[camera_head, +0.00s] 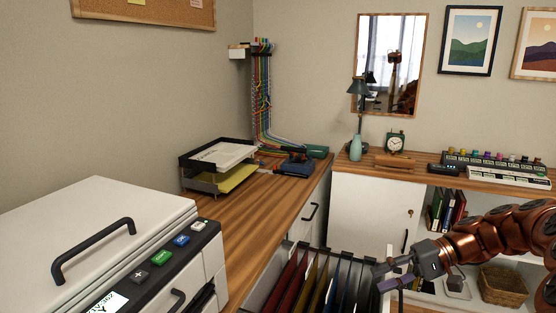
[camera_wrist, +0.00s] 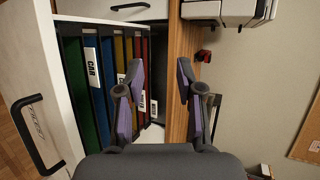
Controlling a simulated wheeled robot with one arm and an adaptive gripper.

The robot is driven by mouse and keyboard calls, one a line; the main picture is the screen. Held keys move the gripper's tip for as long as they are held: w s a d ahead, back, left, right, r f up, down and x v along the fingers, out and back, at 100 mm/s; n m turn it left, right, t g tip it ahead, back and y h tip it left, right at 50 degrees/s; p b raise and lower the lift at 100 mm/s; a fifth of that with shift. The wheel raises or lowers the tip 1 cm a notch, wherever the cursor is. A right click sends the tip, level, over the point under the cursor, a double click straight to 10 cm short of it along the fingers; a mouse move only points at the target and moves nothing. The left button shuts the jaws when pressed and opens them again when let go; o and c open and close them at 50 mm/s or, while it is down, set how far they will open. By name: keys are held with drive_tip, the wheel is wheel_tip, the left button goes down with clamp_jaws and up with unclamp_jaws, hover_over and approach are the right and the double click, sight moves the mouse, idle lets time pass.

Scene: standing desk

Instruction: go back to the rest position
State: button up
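My gripper (camera_head: 381,277) is at the lower right in the head view, at the right end of an open file drawer. Its dark fingers with purple pads are spread apart. In the wrist view my gripper (camera_wrist: 160,75) also shows open, with nothing between the pads. The open drawer holds several hanging folders, among them a red folder (camera_head: 289,280) and a yellow folder (camera_head: 312,283). In the wrist view a green folder (camera_wrist: 77,95) and a white tab reading "CAR" (camera_wrist: 92,68) show to the left of the fingers.
A white machine (camera_head: 90,235) with a black handle stands at the left on the wooden desk (camera_head: 250,215). A paper tray (camera_head: 215,165), a lamp (camera_head: 358,88), a vase (camera_head: 355,149) and a clock (camera_head: 395,142) stand farther back. A wicker basket (camera_head: 503,285) is below my arm.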

drive_tip(key=s+a+r+n+g+h+p, duration=0.1)
drive_tip(key=s+a+r+h+p, duration=0.2)
drive_tip(key=s+a+r+p, duration=0.25)
drive_tip(key=s+a+r+n+g+h+p, duration=0.1)
drive_tip(key=s+a+r+g+h+p, duration=0.2)
drive_tip(key=s+a, duration=0.45)
drive_tip(key=s+d+r+t+h+p, duration=0.1)
drive_tip(key=s+d+r+h+p, duration=0.1)
drive_tip(key=s, duration=0.3)
drive_tip(key=s+d+r+h+p, duration=0.2)
drive_tip(key=s+d+p, duration=0.1)
drive_tip(key=s+p, duration=0.2)
drive_tip(key=s+d+r+t+h+p, duration=0.1)
drive_tip(key=s+d+r+h+p, duration=0.1)
drive_tip(key=s, duration=0.5)
drive_tip(key=shift+d+m+t+h+p, duration=0.2)
drive_tip(key=shift+m+t+h+p, duration=0.1)
drive_tip(key=shift+m+h+p, duration=0.25)
drive_tip(key=shift+s+a+n, duration=0.1)
drive_tip(key=shift+a+n, duration=0.05)
drive_tip(key=shift+n, duration=0.1)
